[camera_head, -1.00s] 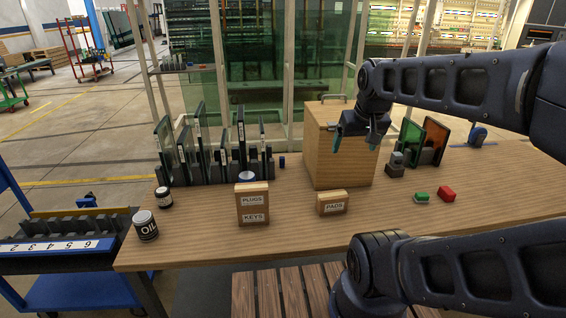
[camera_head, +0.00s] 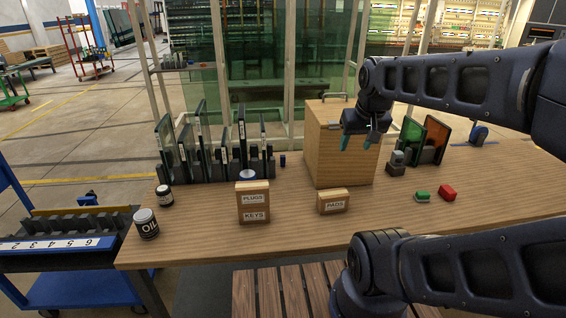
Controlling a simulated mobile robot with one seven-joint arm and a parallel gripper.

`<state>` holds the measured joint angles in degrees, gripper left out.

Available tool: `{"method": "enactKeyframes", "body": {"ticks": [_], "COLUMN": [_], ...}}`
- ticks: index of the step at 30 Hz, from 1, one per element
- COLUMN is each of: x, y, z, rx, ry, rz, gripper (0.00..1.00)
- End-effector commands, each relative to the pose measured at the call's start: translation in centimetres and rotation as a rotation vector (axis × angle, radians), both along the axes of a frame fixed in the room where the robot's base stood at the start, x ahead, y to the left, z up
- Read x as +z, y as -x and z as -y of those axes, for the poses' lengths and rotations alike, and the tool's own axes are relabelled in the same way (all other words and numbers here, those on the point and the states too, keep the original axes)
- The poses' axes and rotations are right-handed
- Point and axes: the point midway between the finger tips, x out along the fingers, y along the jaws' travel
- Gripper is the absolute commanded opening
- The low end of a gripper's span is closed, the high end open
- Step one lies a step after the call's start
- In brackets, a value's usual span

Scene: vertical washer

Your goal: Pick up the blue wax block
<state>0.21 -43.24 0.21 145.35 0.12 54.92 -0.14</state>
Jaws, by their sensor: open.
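My gripper (camera_head: 357,142) has teal fingertips pointing down. It is open and empty, in front of the upper part of a wooden box (camera_head: 340,166). I cannot clearly make out a blue wax block. A small dark blue piece (camera_head: 283,160) stands beside the glass rack, left of the wooden box; it is too small to identify.
A rack of upright glass panes (camera_head: 215,160) stands at the back left. A PLUGS/KEYS box (camera_head: 253,204), a PADS box (camera_head: 333,201) and an oil can (camera_head: 146,225) stand on the wooden table (camera_head: 290,230). Coloured panes (camera_head: 434,141) and a blue dispenser (camera_head: 479,135) are at right.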

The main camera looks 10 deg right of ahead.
Motion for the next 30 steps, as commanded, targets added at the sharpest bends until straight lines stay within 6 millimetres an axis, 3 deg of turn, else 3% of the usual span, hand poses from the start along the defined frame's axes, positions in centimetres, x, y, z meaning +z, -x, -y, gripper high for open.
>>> {"method": "enactKeyframes", "body": {"ticks": [7, 11, 21, 30], "x": [0.1, 0.8, 3.0, 3.1], "y": [-0.3, -1.8, -10.2, -18.4], "z": [0.0, -0.1, -0.7, -1.8], "rx": [0.006, 0.039, 0.227, 0.406], "ry": [0.002, 0.019, 0.105, 0.175], "rz": [-0.002, -0.016, -0.082, -0.143], "gripper": [0.52, 0.52, 0.52, 0.52]}}
